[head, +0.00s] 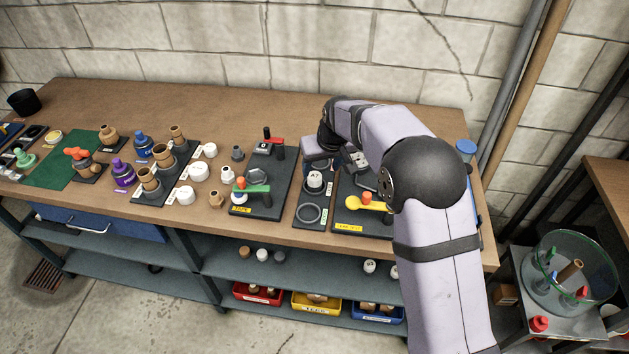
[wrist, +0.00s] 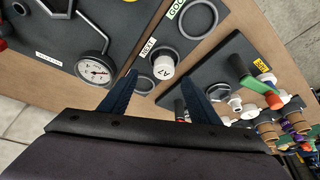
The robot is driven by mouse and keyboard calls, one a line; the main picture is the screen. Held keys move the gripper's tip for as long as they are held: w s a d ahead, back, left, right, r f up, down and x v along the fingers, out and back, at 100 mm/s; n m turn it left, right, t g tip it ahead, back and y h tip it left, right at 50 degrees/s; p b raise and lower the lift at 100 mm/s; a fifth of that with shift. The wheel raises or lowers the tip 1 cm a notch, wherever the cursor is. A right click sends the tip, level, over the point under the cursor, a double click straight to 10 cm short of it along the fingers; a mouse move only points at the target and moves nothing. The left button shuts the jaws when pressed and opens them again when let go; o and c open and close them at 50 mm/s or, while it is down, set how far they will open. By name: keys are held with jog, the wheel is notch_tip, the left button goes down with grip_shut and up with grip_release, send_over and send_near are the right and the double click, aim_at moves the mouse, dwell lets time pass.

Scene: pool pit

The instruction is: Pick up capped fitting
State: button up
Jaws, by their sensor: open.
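A white capped fitting with dark markings on its cap (wrist: 162,66) stands on a narrow dark board (wrist: 188,45). In the head view the fitting (head: 314,181) is upright near the board's middle, just in front of my gripper. My gripper (wrist: 157,92) is open and empty. In the wrist view its two dark blue fingers point toward the board, and the cap appears between and beyond their tips, apart from both. In the head view my gripper (head: 322,160) is partly hidden by my arm and its fingertips are hard to make out.
A grey ring (head: 311,213) lies on the same board. A board with a gauge (wrist: 95,68) is close on one side. A board with a green-handled valve (head: 256,188) is on the other. Several white caps and brass fittings stand farther left on the wooden bench (head: 227,103).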

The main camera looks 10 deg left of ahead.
aim_at(315, 176)
jog(key=shift+a+p+x, duration=0.15)
jog(key=shift+p+x, duration=0.85)
jog(key=shift+x, duration=0.9)
jog(key=shift+a+p+x, duration=0.2)
jog(key=shift+p+x, duration=0.8)
jog(key=shift+x, duration=0.9)
jog(key=shift+s, duration=0.1)
jog(key=shift+c, duration=0.3)
jog(key=c, duration=1.1)
jog(key=shift+r, duration=0.1)
